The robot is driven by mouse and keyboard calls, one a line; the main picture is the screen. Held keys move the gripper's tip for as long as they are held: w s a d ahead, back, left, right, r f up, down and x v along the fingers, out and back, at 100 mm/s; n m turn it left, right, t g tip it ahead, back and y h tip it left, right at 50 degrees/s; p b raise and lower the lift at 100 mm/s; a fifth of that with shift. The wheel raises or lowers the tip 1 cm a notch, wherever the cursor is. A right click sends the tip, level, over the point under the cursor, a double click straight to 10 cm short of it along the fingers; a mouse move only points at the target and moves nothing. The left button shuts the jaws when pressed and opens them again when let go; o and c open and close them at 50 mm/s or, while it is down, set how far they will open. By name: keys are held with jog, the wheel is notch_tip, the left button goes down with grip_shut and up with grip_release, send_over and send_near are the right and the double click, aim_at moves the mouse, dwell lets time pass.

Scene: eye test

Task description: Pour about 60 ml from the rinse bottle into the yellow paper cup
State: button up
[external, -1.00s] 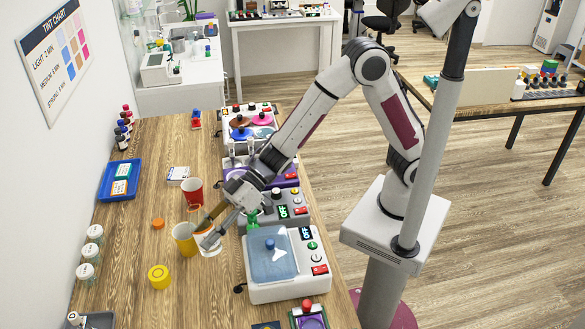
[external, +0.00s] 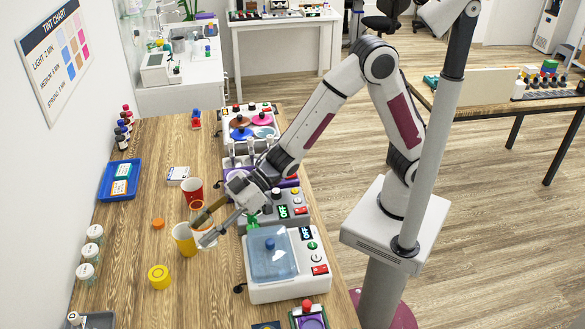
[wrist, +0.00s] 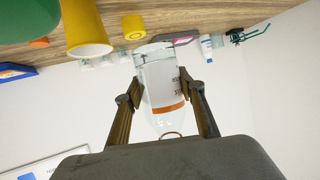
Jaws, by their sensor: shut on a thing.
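My gripper (external: 207,225) is shut on a clear bottle with a white label and an orange band, the rinse bottle (wrist: 158,80). In the wrist view its fingers press the bottle from both sides. That view is upside down, so the bottle stands nearly upright with a slight tilt. Its liquid level is hard to tell. In the external view the gripper mostly hides it. The yellow paper cup (external: 183,240) stands upright on the wooden table just left of the gripper. It also shows in the wrist view (wrist: 87,32), apart from the bottle.
A red cup (external: 192,189) stands behind the yellow cup. A yellow round container (external: 159,277) and an orange lid (external: 158,223) lie to the left. A white device with a blue lid (external: 285,290) stands at the front right. A blue tray (external: 106,187) is at the far left.

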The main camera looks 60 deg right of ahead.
jog(key=shift+r+n, duration=0.25)
jog(key=shift+n, duration=0.05)
